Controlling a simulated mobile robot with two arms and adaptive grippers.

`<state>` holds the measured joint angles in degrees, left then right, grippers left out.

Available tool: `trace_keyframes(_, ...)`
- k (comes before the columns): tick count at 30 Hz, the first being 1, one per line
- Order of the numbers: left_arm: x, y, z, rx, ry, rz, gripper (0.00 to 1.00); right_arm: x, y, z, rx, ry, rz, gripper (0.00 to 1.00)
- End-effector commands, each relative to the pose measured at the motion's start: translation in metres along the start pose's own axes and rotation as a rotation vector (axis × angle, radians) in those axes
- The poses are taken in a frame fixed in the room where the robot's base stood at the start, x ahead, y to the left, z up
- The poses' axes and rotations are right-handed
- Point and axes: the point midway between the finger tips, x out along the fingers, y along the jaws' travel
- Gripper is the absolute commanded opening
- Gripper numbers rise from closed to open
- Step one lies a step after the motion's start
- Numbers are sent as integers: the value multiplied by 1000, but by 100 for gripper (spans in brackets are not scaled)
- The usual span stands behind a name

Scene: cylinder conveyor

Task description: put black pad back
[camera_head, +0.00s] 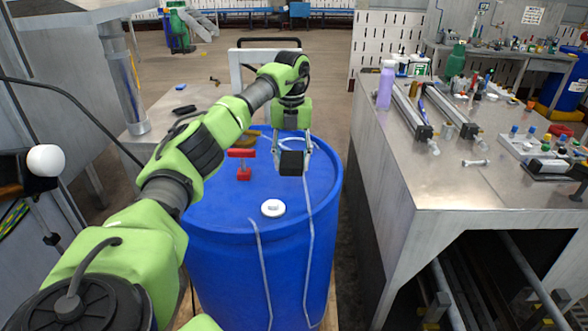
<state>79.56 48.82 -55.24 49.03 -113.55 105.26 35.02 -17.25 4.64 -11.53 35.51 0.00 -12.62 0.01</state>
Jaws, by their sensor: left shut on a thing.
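My left gripper (291,152) points down over the blue barrel (222,205). It is shut on the black pad (291,164), a small dark block between its fingertips. The pad appears to be above the barrel's lid, towards its right side; the exact gap to the lid is hard to tell. My right gripper is not in the picture.
A red T-handled piece (243,167) and a white round cap (273,208) are on the barrel's lid. A metal workbench (440,180) with bottles, rails and small parts stands to the right. A metal table (165,112) stands behind left of the barrel.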

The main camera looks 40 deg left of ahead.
Motion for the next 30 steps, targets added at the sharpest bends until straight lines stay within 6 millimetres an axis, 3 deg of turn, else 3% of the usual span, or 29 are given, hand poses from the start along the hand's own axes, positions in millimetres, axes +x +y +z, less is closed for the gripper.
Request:
trace_keyframes(9,27,-5,24,-2,1,-4,27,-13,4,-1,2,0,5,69)
trace_keyframes(19,38,-5,32,-1,2,-1,27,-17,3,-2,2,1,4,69)
trace_keyframes(24,61,-4,31,-1,3,1,27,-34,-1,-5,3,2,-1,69)
trace_keyframes(30,69,-5,32,0,0,-1,27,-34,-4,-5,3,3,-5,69)
